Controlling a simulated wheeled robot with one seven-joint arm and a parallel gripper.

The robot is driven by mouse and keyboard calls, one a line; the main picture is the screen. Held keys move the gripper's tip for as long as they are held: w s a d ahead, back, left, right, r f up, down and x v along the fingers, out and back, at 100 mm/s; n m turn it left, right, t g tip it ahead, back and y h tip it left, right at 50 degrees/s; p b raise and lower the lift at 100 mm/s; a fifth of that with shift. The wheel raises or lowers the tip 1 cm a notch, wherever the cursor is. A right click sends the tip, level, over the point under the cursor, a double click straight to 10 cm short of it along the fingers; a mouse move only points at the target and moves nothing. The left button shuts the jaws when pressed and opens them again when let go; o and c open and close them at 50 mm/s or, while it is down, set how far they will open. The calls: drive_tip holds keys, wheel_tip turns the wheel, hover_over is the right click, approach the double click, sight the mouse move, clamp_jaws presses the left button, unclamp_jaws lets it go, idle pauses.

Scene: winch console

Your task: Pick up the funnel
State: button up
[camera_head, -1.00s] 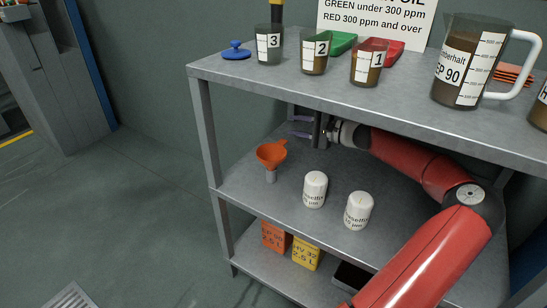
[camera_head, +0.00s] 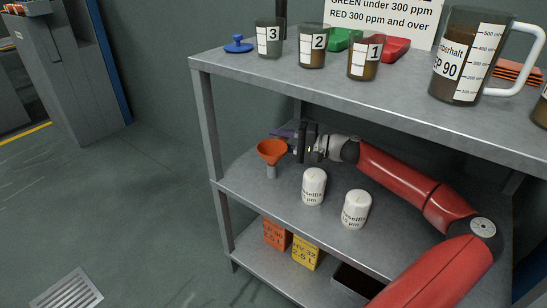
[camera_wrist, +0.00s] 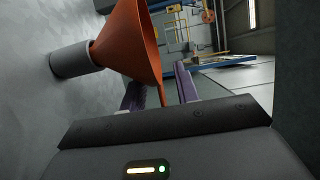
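My gripper (camera_head: 282,138) is just behind and to the right of the funnel's cone at rim height. One finger is partly hidden behind the funnel. I cannot tell whether either finger touches it.
Two white filter cans (camera_head: 314,187) (camera_head: 356,209) stand right of the funnel on the same shelf. The upper shelf (camera_head: 300,80) is above my arm and carries beakers and a jug (camera_head: 465,60). A shelf post (camera_head: 208,125) is at the left. Orange and yellow cans (camera_head: 276,234) are below.

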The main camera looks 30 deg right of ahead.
drive_tip(key=shift+x, duration=0.85)
drive_tip(key=shift+c, duration=0.3)
clamp_jaws()
wheel_tip(320, 180, up, 16)
drive_tip(key=p, duration=0.5)
drive_tip(key=shift+f, duration=0.2)
idle(0.5)
